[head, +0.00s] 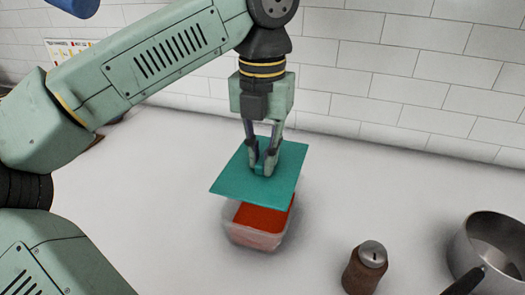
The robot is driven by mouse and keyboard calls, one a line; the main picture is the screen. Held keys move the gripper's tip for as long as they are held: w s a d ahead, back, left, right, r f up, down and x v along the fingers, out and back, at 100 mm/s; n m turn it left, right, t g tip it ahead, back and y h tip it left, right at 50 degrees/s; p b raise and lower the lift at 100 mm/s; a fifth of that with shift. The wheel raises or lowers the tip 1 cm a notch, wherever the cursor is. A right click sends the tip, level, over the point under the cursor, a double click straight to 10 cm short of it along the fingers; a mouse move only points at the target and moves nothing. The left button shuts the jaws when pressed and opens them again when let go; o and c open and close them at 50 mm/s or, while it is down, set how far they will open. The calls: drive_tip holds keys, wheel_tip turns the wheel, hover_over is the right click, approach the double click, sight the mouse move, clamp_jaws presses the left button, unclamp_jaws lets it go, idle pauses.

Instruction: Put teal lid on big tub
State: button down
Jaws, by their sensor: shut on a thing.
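The teal lid (229,183) is a flat square plate in the head view. My gripper (264,168) is shut on its raised middle grip and points downward. The lid is above the big tub (258,239), a clear container with red contents. The lid covers the tub's back part in this view, and the tub's front and red contents show below the lid's front edge. The lid looks apart from the tub, but the exact height of the gap cannot be told.
A brown shaker or grinder with a grey top (365,268) stands at the lower right. A metal pot (488,258) with a dark handle is at the far right. A white tiled wall (400,75) rises behind. The counter (160,165) left of the tub is clear.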

drive_tip(key=shift+f+b, duration=2.05)
drive_tip(key=shift+f, duration=0.85)
drive_tip(key=shift+f+b, duration=0.3)
drive_tip(key=shift+f, duration=0.05)
drive_tip(key=c, duration=1.5)
unclamp_jaws()
